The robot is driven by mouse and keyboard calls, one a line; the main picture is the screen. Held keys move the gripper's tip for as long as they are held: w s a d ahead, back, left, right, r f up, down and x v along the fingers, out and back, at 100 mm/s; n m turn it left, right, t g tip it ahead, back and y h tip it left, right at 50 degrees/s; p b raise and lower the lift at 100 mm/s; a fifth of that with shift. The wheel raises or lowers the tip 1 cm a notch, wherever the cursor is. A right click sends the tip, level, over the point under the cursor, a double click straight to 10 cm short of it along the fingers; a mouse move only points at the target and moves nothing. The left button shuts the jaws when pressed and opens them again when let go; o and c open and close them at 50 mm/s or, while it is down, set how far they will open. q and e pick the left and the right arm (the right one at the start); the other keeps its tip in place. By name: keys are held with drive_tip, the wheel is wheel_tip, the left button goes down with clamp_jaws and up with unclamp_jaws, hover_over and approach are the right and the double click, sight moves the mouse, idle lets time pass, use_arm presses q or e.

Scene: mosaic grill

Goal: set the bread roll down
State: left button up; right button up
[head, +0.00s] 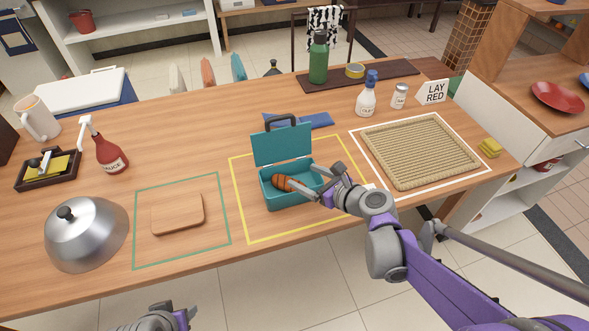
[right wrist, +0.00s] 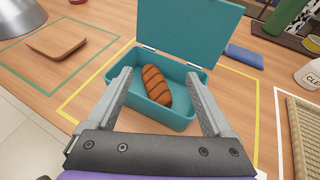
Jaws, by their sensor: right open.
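The bread roll (head: 283,184), brown with dark stripes, lies inside the open teal box (head: 269,200). In the right wrist view the roll (right wrist: 157,88) rests in the box (right wrist: 178,122), angled across its floor. My right gripper (head: 316,181) is at the box's right side. In the right wrist view its two fingers (right wrist: 160,76) are spread wide on either side of the roll, with clear gaps to it. My left gripper (head: 185,316) shows only in part at the bottom edge of the head view; its jaws are unclear.
The box's lid (head: 281,146) stands raised at the back. A yellow outline (head: 240,200) surrounds the box. A wooden board (head: 178,213) and a metal dome (head: 87,233) are to the left. A woven tray (head: 420,150) is to the right, and a blue cloth (head: 312,121) lies behind.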

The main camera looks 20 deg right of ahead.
drive_tip(key=s+f+n+g+h, duration=0.2)
drive_tip(key=s+n+g+h, duration=0.1)
drive_tip(key=s+n, duration=0.8)
drive_tip(key=s+f+n+g+h, duration=0.3)
drive_tip(key=s+n, duration=0.9)
drive_tip(key=n, duration=0.7)
drive_tip(key=shift+f+n+g, duration=0.35)
drive_tip(key=shift+n+g, duration=0.05)
drive_tip(key=shift+g, duration=0.2)
drive_tip(key=shift+d, duration=0.1)
drive_tip(key=shift+c, duration=0.2)
